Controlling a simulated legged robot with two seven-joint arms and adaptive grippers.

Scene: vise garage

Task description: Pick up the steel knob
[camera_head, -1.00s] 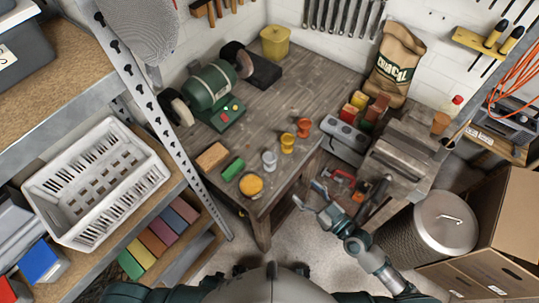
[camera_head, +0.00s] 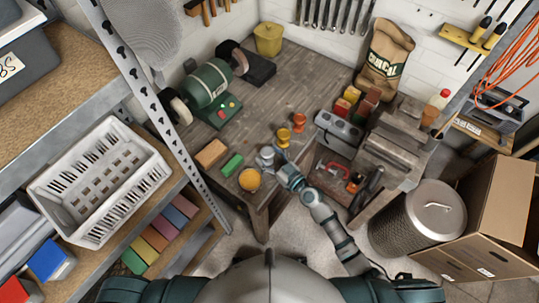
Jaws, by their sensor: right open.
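The steel knob (camera_head: 265,158) is the small grey one near the front edge of the wooden workbench (camera_head: 248,120). It stands at the near end of a row with a yellow knob (camera_head: 283,138) and an orange knob (camera_head: 299,121). My right gripper (camera_head: 275,161) is open at the steel knob, its fingers partly hiding it. I cannot tell whether the fingers are around the knob or touching it. My left gripper is not in view.
A bowl of orange stuff (camera_head: 249,180), a green block (camera_head: 232,165) and a tan block (camera_head: 211,153) lie left of the knob. A bench grinder (camera_head: 209,85) is further back.

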